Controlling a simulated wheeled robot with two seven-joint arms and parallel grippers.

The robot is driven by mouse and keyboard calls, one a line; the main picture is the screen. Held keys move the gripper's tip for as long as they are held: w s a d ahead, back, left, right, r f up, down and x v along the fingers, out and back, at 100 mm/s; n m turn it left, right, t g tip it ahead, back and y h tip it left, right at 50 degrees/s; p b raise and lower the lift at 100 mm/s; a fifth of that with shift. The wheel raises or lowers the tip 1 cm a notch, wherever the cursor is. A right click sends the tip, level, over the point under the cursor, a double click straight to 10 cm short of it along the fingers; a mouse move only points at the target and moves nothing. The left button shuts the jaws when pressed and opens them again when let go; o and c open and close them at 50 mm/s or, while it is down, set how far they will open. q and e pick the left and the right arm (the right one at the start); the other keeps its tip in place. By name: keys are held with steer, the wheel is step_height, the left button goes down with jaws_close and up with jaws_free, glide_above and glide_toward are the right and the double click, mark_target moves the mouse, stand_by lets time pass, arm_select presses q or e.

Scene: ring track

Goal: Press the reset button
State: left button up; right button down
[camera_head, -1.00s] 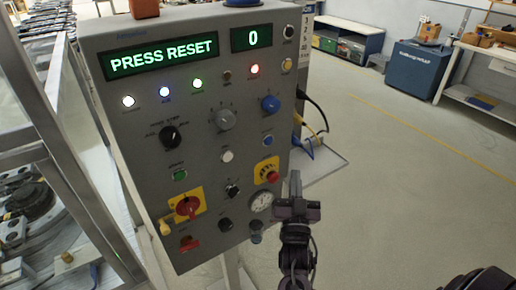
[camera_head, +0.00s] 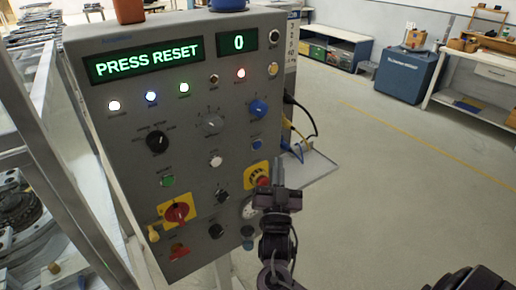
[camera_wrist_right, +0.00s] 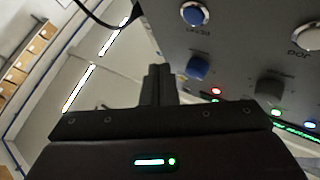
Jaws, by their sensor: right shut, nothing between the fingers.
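The grey control panel (camera_head: 135,125) stands left of centre, with a green display reading PRESS RESET (camera_head: 150,62) and another reading 0 (camera_head: 239,42). A blue push button (camera_head: 257,144) sits at its right side below a blue knob (camera_head: 258,108). The button also shows in the right wrist view (camera_wrist_right: 194,14), its label not clearly readable. A white button (camera_head: 216,160) is to its left. My right gripper (camera_head: 279,168) is shut and empty, just right of and below the blue button in the picture. In the right wrist view its fingertips (camera_wrist_right: 160,70) appear apart from the button.
Cables (camera_head: 300,125) hang at the panel's right side. A metal frame (camera_head: 75,150) stands at left. The floor at right is open.

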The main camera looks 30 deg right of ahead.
mark_target(257, 145)
steer(key=shift+w+a+b, duration=0.15)
steer(key=shift+w+b, duration=0.3)
steer(key=shift+w, duration=0.95)
steer(key=shift+w+a+b, duration=0.1)
steer(key=shift+w+b, duration=0.35)
steer(key=shift+w, duration=0.9)
steer(key=shift+w, duration=0.15)
steer(key=shift+w, duration=0.25)
steer(key=shift+w+b, duration=0.4)
steer(key=shift+b, duration=0.05)
stand_by(0.3)
steer(key=shift+s, duration=0.15)
steer(key=shift+s+p, duration=0.35)
steer(key=shift+s, duration=0.35)
